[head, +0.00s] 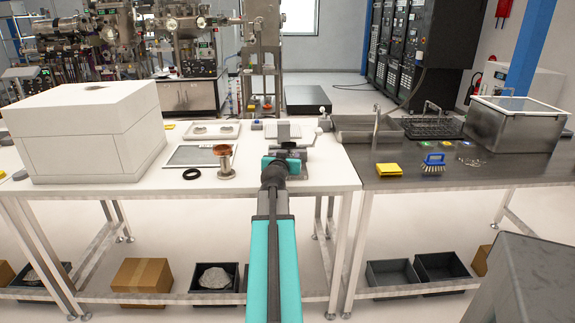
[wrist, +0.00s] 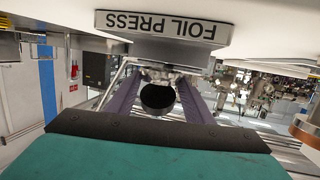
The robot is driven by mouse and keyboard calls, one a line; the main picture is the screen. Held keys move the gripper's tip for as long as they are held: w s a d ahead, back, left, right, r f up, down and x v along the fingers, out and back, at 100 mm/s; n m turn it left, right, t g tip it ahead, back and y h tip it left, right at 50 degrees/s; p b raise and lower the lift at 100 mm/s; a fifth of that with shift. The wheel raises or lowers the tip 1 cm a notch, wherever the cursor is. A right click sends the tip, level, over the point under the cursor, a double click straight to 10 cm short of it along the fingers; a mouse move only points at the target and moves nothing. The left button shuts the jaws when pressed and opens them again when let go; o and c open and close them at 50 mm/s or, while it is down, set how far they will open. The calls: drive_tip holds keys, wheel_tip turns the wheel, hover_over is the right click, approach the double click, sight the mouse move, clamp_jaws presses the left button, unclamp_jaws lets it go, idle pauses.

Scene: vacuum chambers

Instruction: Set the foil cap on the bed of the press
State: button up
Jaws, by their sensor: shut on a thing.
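The foil cap (wrist: 180,75) shows in the wrist view as crumpled silver foil around a dark round opening, between my two purple fingers. My gripper (wrist: 160,84) is shut on it. The wrist picture is upside down. The foil press shows there by its grey plate lettered FOIL PRESS (wrist: 160,28), with a darker grey block beside it, close to the cap. In the head view the foil press (head: 291,130) is a pale grey block at the end of my arm. My gripper (head: 285,156) hides part of it and the cap there. I cannot tell whether the cap touches the bed.
Left of my arm are a copper-topped stand (head: 224,160), a black ring (head: 191,174) and a framed sheet (head: 195,155). A large white box (head: 85,135) stands farther left. On the dark bench to the right are a blue brush (head: 433,161) and a metal tank (head: 515,122).

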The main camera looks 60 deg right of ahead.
drive_tip(key=shift+f, duration=1.8)
drive_tip(key=shift+c, duration=0.2)
drive_tip(key=shift+f, duration=0.15)
drive_tip(key=o, duration=1)
drive_tip(key=shift+r, duration=0.25)
drive_tip(key=shift+f+b+v, duration=0.2)
drive_tip(key=shift+b+v, duration=0.45)
drive_tip(key=shift+v, duration=2.5)
drive_tip(key=shift+a+b, duration=0.1)
drive_tip(key=shift+b, duration=0.6)
drive_tip(key=shift+s+a+r+b, duration=0.1)
drive_tip(key=shift+s+a+b, duration=0.15)
drive_tip(key=shift+b, duration=0.95)
